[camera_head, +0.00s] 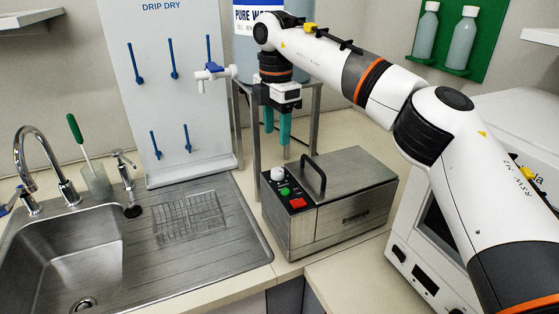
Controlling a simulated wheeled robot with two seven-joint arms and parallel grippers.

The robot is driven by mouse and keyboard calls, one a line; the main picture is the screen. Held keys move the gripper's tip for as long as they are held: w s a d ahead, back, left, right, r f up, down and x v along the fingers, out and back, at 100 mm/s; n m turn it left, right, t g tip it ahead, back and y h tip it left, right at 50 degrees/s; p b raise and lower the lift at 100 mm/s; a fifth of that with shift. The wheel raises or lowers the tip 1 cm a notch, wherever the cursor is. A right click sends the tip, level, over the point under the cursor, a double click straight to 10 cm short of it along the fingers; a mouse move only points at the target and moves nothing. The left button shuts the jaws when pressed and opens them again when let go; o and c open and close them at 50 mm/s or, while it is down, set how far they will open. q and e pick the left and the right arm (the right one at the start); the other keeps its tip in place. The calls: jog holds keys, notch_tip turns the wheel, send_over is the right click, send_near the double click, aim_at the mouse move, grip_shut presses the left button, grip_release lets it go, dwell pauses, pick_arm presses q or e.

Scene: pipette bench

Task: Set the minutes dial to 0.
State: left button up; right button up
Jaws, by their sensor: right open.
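A steel box with a black handle (313,174) stands on the counter right of the sink. On its sloped front panel is a pale round knob (278,174), the likeliest minutes dial; its markings are too small to read. My right gripper (277,139) points down above and behind the knob in the picture, with its teal fingers apart and nothing between them. It appears clear of the knob. A thin grey tip shows below one finger. My left gripper is out of view.
A green button (284,191) and a red switch (298,203) sit beside the knob. A metal stand (254,130) with a water container is behind. The sink (60,262) and wire rack (188,217) lie left; a white machine (415,255) stands right.

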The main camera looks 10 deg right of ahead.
aim_at(278, 171)
jog(key=shift+s+f, duration=0.15)
jog(key=shift+f, duration=0.8)
jog(key=f, duration=0.2)
jog(key=f+p, duration=0.1)
jog(key=shift+w+d+f, duration=0.15)
jog(key=shift+w+f, duration=0.05)
jog(key=shift+f, duration=0.2)
notch_tip(278, 171, down, 4)
jog(key=shift+r+p, duration=0.25)
jog(key=shift+p, duration=0.25)
jog(key=shift+f, duration=0.45)
jog(key=shift+w+f, duration=0.1)
jog(key=c, duration=1)
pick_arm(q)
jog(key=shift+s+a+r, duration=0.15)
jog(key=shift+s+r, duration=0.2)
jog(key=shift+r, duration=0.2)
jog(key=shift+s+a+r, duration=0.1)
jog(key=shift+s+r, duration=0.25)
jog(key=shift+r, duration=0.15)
pick_arm(e)
jog(key=shift+o, duration=0.2)
